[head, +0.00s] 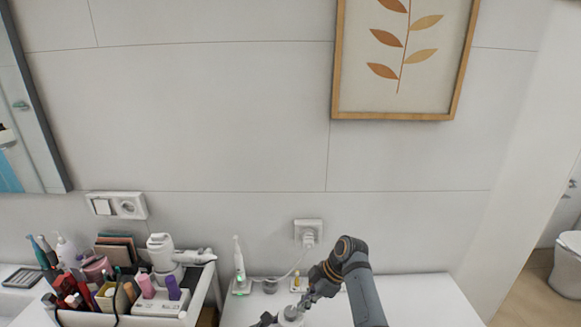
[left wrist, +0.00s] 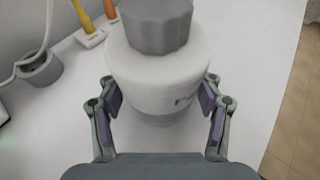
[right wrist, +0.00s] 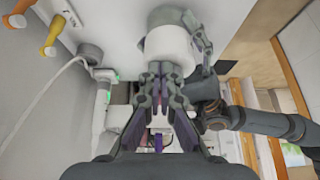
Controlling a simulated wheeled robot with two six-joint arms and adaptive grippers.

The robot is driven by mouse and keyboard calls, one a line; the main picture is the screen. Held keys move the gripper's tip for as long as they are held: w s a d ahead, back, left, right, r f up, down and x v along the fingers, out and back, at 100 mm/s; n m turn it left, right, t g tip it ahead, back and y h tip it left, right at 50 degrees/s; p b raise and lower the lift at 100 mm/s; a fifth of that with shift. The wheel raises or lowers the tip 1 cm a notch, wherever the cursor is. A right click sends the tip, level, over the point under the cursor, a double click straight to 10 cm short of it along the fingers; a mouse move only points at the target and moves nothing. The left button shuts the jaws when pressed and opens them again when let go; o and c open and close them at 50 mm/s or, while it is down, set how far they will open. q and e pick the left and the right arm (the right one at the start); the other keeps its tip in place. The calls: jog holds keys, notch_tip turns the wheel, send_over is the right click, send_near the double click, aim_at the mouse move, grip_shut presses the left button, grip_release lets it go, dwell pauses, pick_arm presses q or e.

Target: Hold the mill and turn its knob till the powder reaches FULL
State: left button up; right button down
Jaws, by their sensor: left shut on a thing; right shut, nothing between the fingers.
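The white mill (left wrist: 155,75) with its ribbed grey knob (left wrist: 158,25) stands upright between the fingers of my left gripper (left wrist: 158,115), which is shut on its body. Part of a dark marking shows on its front, too little to read. No powder level can be made out. In the head view the mill (head: 291,314) is at the bottom edge. My right gripper (right wrist: 160,75) is shut and empty, its fingertips close beside the mill (right wrist: 168,48) in the right wrist view; whether they touch is unclear. It also shows in the head view (head: 306,300).
A white organizer (head: 190,312) full of cosmetics stands left of the mill. An electric toothbrush (head: 239,262) on a charger, a grey cup (left wrist: 40,68) and a cable to the wall socket (head: 308,230) are behind. White counter (head: 425,300) is clear at right.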

jog(key=shift+w+d+r, duration=0.1)
jog(key=shift+d, duration=0.2)
notch_tip(320, 180, up, 6)
jog(key=shift+d+f, duration=0.1)
dwell(0.5)
jog(key=shift+s+f, duration=0.35)
jog(key=shift+f, duration=0.65)
jog(key=shift+s+f, duration=0.4)
jog(key=shift+f, duration=0.6)
jog(key=shift+s+f, duration=0.35)
jog(key=shift+f, duration=0.65)
jog(key=shift+a, duration=0.4)
